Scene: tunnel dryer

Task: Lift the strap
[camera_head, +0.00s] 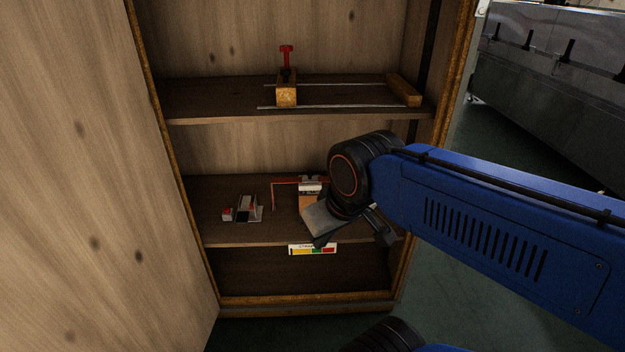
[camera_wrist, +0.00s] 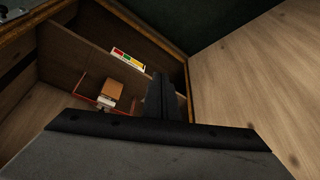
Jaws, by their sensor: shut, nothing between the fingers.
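I cannot pick out a strap for certain in either view. My gripper (camera_head: 322,240) is in front of the cabinet's lower shelf, at the right side of it. In the wrist view, its dark fingers (camera_wrist: 161,88) are together and hold nothing. A brown-and-white box (camera_head: 310,200) stands on the lower shelf behind the gripper, which hides part of it; it also shows in the wrist view (camera_wrist: 122,91). A thin red frame (camera_head: 284,181) lies beside the box.
A coloured label (camera_head: 312,249) sits on the lower shelf's front edge. Small red, white and grey items (camera_head: 243,209) lie left of the box. A wooden clamp with a red handle (camera_head: 286,92) is on the upper shelf (camera_head: 215,98). An open door (camera_head: 90,200) bounds the left.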

